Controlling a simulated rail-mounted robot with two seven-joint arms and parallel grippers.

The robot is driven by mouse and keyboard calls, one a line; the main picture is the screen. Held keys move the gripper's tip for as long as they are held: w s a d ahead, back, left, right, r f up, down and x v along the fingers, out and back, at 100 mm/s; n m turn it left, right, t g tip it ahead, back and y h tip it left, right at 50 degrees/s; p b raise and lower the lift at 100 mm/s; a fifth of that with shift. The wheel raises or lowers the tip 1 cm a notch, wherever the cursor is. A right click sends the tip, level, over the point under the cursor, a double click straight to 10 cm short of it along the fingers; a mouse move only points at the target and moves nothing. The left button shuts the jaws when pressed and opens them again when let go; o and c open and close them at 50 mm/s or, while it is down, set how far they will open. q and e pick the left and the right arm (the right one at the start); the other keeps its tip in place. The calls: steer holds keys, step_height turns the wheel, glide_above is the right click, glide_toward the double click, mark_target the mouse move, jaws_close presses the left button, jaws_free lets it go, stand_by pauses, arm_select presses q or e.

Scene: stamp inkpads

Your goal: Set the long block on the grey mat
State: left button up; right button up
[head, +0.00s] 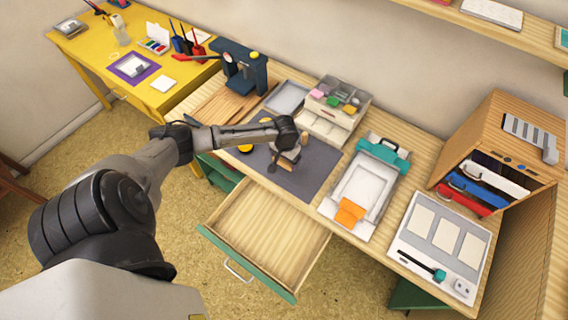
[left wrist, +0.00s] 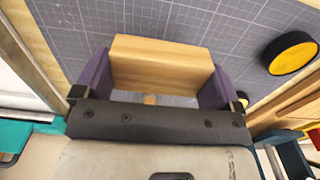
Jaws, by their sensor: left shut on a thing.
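The grey mat (head: 318,160) with grid lines lies on the striped wooden table, and its surface also fills the back of the left wrist view (left wrist: 190,22). My left gripper (head: 287,157) is over the mat. In the left wrist view its two purple fingers (left wrist: 157,78) are shut on the ends of a light wooden long block (left wrist: 160,62). In the head view the block is mostly hidden by my gripper. I cannot tell whether the block touches the mat. My right gripper is not in view.
A black-rimmed yellow disc (left wrist: 291,53) lies on the mat, beside the block. A teal-clipped white tray (head: 364,190) stands right of the mat, and a box of coloured pads (head: 335,108) behind it. An open drawer (head: 262,228) juts out in front.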

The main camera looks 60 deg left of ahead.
mark_target(284, 163)
arm_select(q)
steer(key=shift+a+f, duration=0.2)
steer(key=shift+a, duration=0.15)
steer(key=shift+f+b, duration=0.5)
steer(key=shift+f, duration=1.45)
steer(key=o, duration=0.7)
steer(key=shift+f, duration=0.15)
steer(key=shift+c, duration=0.2)
